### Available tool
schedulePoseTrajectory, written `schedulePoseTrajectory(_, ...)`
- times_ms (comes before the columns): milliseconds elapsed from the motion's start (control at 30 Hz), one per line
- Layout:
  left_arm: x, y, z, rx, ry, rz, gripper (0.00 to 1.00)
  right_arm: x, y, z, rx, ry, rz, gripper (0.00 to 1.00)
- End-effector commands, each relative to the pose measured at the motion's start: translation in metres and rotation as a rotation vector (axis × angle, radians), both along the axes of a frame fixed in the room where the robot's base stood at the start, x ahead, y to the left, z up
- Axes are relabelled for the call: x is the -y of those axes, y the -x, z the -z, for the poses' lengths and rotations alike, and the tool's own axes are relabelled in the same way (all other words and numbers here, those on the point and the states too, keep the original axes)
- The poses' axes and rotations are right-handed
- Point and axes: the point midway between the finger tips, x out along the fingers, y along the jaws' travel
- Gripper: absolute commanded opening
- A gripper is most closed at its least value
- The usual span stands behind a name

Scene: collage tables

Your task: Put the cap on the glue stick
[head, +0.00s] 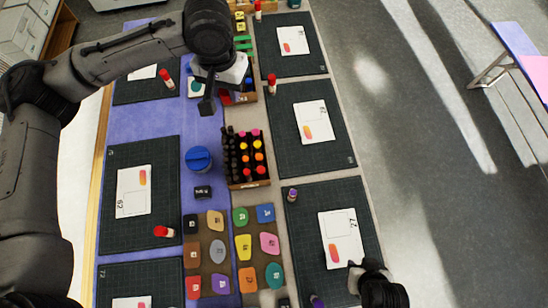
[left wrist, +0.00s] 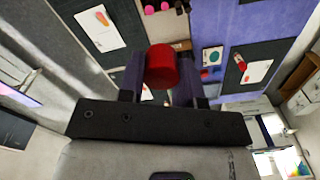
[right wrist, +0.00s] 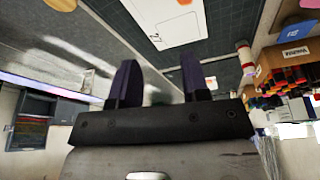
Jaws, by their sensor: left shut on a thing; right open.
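A red cap-like cylinder (left wrist: 161,67) sits between the two fingers of my left gripper (left wrist: 160,80), which is shut on it. In the head view my left gripper (head: 207,104) hangs over the blue-purple runner, and the held piece is not clearly visible there. My right gripper (right wrist: 155,85) is open and empty. In the head view it (head: 364,270) is by the lower right mat. White glue sticks with red ends stand on the mats: one at the upper left (head: 167,78), one at the right (head: 271,84). I cannot tell which stick is uncapped.
A box of markers and glue sticks (head: 247,184) stands mid-table beside a blue round container (head: 199,158). Coloured pads (head: 243,246) lie below it. Purple-topped sticks (head: 292,195) and a red-topped piece (head: 164,231) rest on the dark mats (head: 112,165).

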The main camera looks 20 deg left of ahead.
Motion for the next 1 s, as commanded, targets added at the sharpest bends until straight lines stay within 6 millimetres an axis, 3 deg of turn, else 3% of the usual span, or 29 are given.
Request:
schedulePoseTrajectory(367,0.000,0.000,0.000,0.000,0.000,0.000,0.10,0.002,0.002,0.001,-0.005,0.008,-0.004,0.43)
schedulePoseTrajectory(567,0.007,-0.001,0.011,-0.002,-0.004,0.072,0.10,-0.008,-0.004,0.007,-0.006,-0.063,0.015,0.60)
schedulePoseTrajectory(767,0.040,-0.001,0.058,-0.002,-0.020,0.427,0.10,-0.058,-0.020,0.030,-0.064,-0.399,0.141,0.60)
schedulePoseTrajectory(1000,0.098,0.015,0.133,0.000,-0.029,1.029,0.10,-0.126,-0.046,0.042,-0.309,-0.979,0.482,0.60)
